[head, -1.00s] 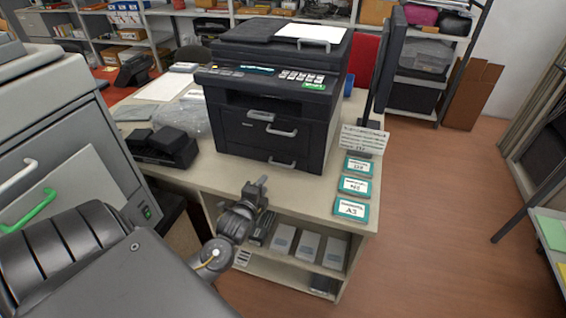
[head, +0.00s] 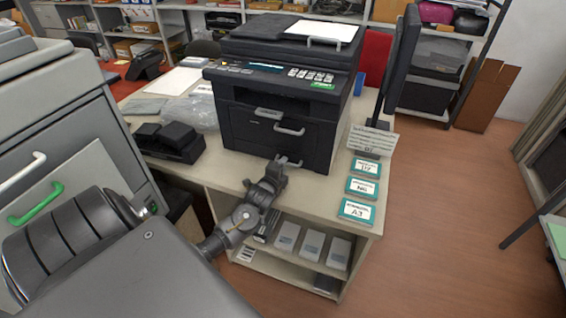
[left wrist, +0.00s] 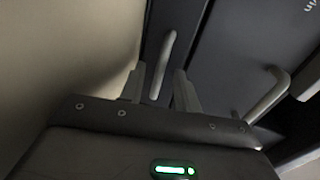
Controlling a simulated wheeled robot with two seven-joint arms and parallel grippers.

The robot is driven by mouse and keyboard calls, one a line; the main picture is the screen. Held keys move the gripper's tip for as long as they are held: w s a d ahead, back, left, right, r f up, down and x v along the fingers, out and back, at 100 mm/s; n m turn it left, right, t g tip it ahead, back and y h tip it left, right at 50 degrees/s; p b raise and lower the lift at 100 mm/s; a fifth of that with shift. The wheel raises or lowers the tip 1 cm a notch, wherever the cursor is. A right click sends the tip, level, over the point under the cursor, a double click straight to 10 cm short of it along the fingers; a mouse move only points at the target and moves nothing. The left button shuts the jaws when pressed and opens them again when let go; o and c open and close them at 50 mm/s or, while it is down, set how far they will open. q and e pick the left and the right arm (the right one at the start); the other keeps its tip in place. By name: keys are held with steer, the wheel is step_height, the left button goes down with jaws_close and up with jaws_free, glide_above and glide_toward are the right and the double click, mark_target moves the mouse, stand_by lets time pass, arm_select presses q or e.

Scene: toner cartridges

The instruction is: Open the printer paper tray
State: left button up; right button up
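The black printer (head: 283,95) stands on a cream table. Two light handles, an upper handle (head: 268,113) and a middle handle (head: 290,130), show on its front. The lowest front handle is mostly hidden behind my left gripper (head: 284,161). In the left wrist view that lowest handle (left wrist: 163,62) lies between the two fingers of my left gripper (left wrist: 160,82), which are apart and open. I cannot tell whether they touch it. The middle handle (left wrist: 266,95) is to the right there. The printer's lower front looks closed. My right gripper is out of view.
Labelled teal-edged boxes (head: 357,210) and a sign (head: 372,139) stand right of the printer on the table (head: 222,178). A black device (head: 170,142) lies left. A large grey machine (head: 60,120) fills the left.

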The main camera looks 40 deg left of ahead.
arm_select(q)
steer(key=shift+w+a, duration=0.1)
steer(key=shift+w, duration=0.2)
steer(key=shift+c, duration=0.3)
jaws_close()
